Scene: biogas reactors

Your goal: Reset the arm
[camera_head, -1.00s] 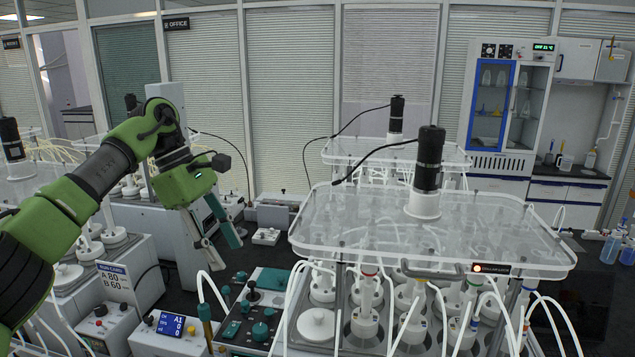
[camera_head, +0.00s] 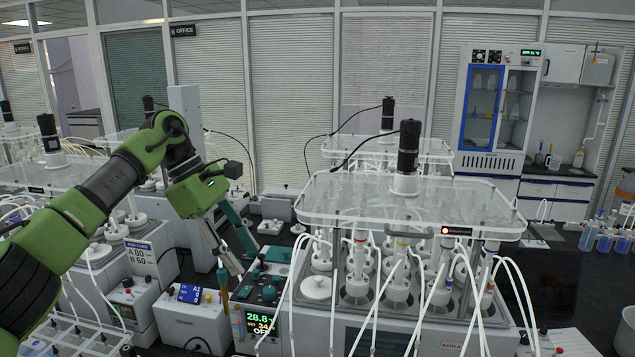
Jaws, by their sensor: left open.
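My left arm is green and black and comes in from the left. My left gripper (camera_head: 242,263) hangs downward, open and empty, with its fingers apart. It is in front of the white column and left of the reactor unit's clear lid (camera_head: 330,200). Its tips are near the control panel with green knobs (camera_head: 268,280) and appear close above it; the exact gap cannot be told. My right gripper is not in view.
The reactor unit with several white-capped vessels (camera_head: 398,285) and tubes fills the middle. A white control box with a blue display (camera_head: 190,293) stands lower left. A glass-door cabinet (camera_head: 497,110) and a bench with blue-liquid bottles (camera_head: 588,236) are at the right.

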